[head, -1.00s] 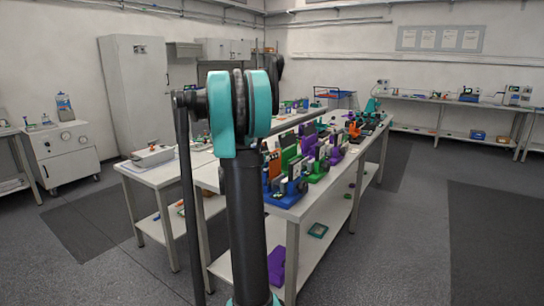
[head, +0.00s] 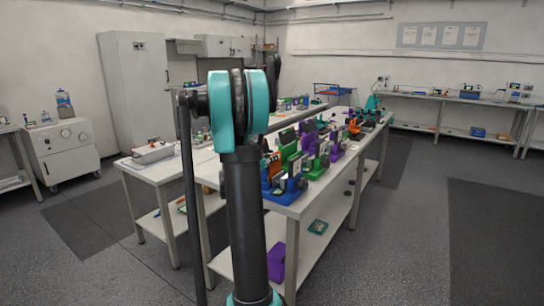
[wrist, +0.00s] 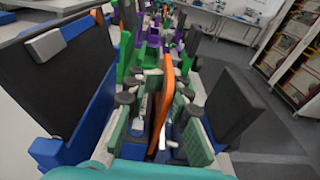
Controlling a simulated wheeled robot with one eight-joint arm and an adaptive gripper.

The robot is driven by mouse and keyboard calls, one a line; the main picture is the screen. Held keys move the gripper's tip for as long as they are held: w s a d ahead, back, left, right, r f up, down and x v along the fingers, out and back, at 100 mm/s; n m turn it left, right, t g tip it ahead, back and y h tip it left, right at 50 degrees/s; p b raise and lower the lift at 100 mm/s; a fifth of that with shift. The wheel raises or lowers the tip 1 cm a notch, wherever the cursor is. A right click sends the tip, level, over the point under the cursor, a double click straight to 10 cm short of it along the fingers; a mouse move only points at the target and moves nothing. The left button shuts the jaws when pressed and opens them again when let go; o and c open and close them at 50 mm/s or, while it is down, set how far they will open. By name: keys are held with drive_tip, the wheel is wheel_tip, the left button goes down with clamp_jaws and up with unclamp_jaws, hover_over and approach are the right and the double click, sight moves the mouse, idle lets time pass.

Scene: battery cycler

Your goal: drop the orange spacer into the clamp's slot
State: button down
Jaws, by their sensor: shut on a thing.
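An orange spacer (wrist: 166,88), seen as a thin, slightly curved strip, stands on edge in the middle of the wrist view. My gripper (wrist: 155,125) is shut on it, with finger parts at both sides. The spacer's lower end is partly hidden among the finger parts. A blue clamp with a dark plate (wrist: 72,75) fills the left of the wrist view; another dark plate (wrist: 236,105) stands at the right. In the head view a blue clamp (head: 285,193) sits at the near end of the bench. I cannot make out the slot, and my arm hides the gripper in the head view.
Several green and purple clamps (head: 338,150) stand close together along the bench (head: 300,212), with an orange device (head: 354,127) farther back. A white side table (head: 145,172) is at the left. The floor right of the bench is clear.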

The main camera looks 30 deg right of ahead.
drive_tip(key=shift+f, duration=0.2)
idle(0.3)
drive_tip(key=shift+f, duration=0.65)
drive_tip(key=shift+f, duration=0.35)
idle(0.4)
drive_tip(key=c, duration=1.3)
unclamp_jaws()
drive_tip(key=v, duration=1.2)
